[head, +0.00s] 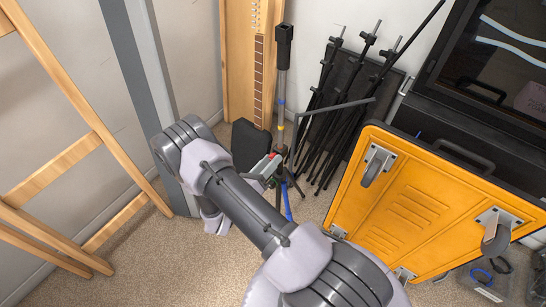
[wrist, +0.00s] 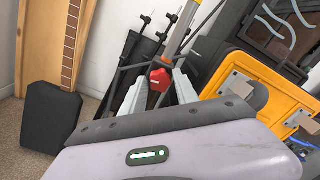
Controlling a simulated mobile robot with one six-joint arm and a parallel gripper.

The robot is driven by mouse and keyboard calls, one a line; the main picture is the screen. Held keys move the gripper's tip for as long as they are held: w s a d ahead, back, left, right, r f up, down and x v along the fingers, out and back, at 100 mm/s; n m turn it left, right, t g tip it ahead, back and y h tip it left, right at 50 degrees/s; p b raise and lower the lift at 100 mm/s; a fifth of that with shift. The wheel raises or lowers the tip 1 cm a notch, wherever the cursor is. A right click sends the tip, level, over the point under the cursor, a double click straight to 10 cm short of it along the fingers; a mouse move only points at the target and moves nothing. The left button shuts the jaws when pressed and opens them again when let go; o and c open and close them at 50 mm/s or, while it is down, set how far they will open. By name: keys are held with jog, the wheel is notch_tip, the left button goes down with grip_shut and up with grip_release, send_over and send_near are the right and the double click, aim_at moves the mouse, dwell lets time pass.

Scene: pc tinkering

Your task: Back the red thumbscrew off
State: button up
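The red thumbscrew (wrist: 161,79) sits on a thin upright stand (head: 281,90) with a black top and a yellow band. In the wrist view my gripper (wrist: 162,82) has one pale finger on each side of the thumbscrew, with no clear gap left beside it, so it looks shut on it. In the head view my gripper (head: 266,168) reaches the stand low on its pole. There only a small red part of the thumbscrew (head: 274,156) shows, and the fingers are partly hidden by my arm.
A black box-like object (head: 250,147) stands left of the stand, before a wooden guitar-neck piece (head: 259,80). Several black folded stands (head: 335,120) lean behind on the right. A large orange case panel (head: 420,205) is at right. A wooden ladder frame (head: 65,170) stands at left.

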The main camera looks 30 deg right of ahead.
jog(key=shift+o, duration=0.3)
jog(key=shift+a, duration=0.1)
jog(key=v, duration=0.5)
jog(key=shift+s+a, duration=0.25)
jog(key=shift+a, duration=0.1)
jog(key=p+v, duration=0.3)
jog(key=v, duration=1.4)
jog(key=s+r+m+y, duration=0.3)
jog(key=r+m+y, duration=0.3)
jog(key=r+m, duration=0.5)
jog(key=s+d+r+m+y, duration=0.1)
jog(key=s+r+m+y, duration=0.3)
jog(key=r+m, duration=0.7)
jog(key=s+r+m+y, duration=0.3)
jog(key=r+m+y, duration=0.6)
jog(key=r+m, duration=0.3)
jog(key=shift+v, duration=0.75)
